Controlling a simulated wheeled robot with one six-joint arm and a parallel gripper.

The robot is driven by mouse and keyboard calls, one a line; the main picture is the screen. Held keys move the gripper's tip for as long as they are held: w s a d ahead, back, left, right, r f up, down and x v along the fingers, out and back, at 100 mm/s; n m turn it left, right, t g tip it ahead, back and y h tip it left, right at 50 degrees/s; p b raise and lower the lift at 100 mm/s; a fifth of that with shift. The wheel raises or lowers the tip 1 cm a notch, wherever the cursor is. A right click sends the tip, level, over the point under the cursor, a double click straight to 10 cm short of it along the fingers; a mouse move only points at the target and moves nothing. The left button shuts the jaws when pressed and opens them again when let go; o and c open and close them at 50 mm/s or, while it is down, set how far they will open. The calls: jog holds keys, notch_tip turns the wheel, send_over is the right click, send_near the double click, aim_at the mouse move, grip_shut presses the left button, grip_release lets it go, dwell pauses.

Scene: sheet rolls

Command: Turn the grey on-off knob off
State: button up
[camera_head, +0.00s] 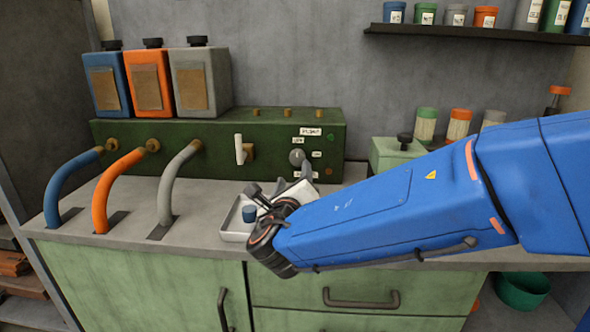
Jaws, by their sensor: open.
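The grey knob (297,157) sits on the front of the dark green panel box (170,135), among small white labels. My gripper (292,178) is just below and in front of the knob, with its fingers pointing towards the panel. It is open, and I see nothing held in it. I cannot tell whether a finger touches the knob. My blue arm comes in from the right and hides part of the counter. The labels by the knob are too small to read surely.
A white lever (239,149) stands left of the knob. A white tray (232,232) with a blue-topped item lies under my gripper. Blue, orange and grey hoses (170,180) curve down at the left. A pale green box (392,153) stands right of the panel.

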jog(key=shift+s+a, duration=0.1)
jog(key=shift+s, duration=2.55)
